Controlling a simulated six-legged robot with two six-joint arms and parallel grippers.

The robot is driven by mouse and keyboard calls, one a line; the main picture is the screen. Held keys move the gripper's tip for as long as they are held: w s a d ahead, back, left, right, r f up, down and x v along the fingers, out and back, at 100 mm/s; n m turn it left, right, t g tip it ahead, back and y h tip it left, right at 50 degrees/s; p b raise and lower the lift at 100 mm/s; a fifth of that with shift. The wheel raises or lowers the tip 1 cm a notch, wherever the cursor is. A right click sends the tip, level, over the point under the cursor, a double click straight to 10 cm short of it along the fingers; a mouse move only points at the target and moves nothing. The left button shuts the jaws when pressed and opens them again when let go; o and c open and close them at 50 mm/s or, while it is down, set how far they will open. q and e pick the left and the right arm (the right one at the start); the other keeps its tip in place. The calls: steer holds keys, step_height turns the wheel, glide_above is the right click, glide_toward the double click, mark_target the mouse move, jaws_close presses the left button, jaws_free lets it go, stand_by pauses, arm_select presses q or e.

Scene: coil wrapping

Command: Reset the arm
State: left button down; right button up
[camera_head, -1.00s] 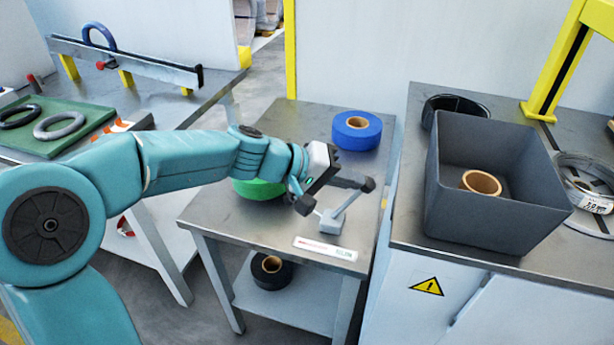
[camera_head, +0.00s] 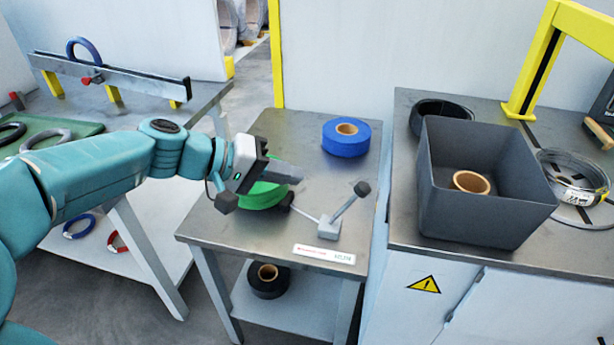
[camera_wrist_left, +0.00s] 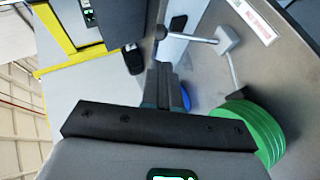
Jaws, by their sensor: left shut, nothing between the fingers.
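My left arm reaches in from the left in the head view. Its gripper (camera_head: 287,172) is over the small steel table (camera_head: 310,130), above or beside a green tape roll (camera_head: 262,197) that it partly hides. The gripper is shut and empty. In the left wrist view, the closed fingers (camera_wrist_left: 162,80) point away from the camera. The green roll (camera_wrist_left: 248,135) lies to their right, apart from them. A small grey stand with a black-knobbed lever (camera_head: 330,228) is to the right of the gripper. My right gripper is in neither view.
A blue tape roll (camera_head: 346,138) lies at the table's back. A black roll (camera_head: 268,280) is on the lower shelf. A grey bin (camera_head: 485,213) holding a brown-cored roll (camera_head: 471,182) stands on the right bench. A rail (camera_head: 110,72) is on the left bench.

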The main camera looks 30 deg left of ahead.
arm_select(q)
steer(key=shift+s+a+r, duration=0.25)
steer(key=shift+s+a, duration=0.15)
steer(key=shift+s+a, duration=0.1)
stand_by(0.3)
